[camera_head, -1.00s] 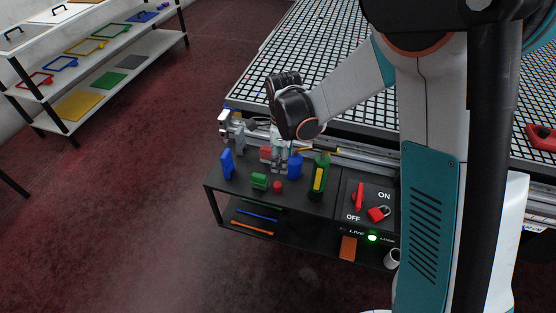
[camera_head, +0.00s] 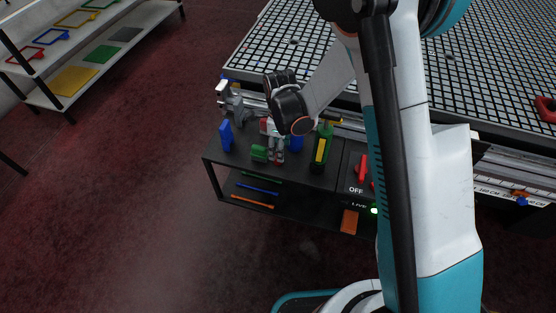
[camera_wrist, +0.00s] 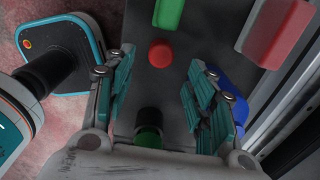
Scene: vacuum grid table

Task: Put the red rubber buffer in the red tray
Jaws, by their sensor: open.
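The red rubber buffer, a small round piece (camera_wrist: 161,54), stands on the dark bench top in the wrist view. It lies just ahead of and between my fingertips, with clear space on both sides. My gripper (camera_wrist: 160,72) is open and empty, pointing down over the bench. The red tray (camera_head: 25,55) sits on the upper level of the shelf at the far left.
A green block (camera_wrist: 169,12), a red block (camera_wrist: 275,30) and a blue bottle (camera_wrist: 236,108) stand close around my gripper. A green bottle (camera_head: 322,148) and a blue piece (camera_head: 226,136) flank it. The floor toward the shelf (camera_head: 150,15) is clear.

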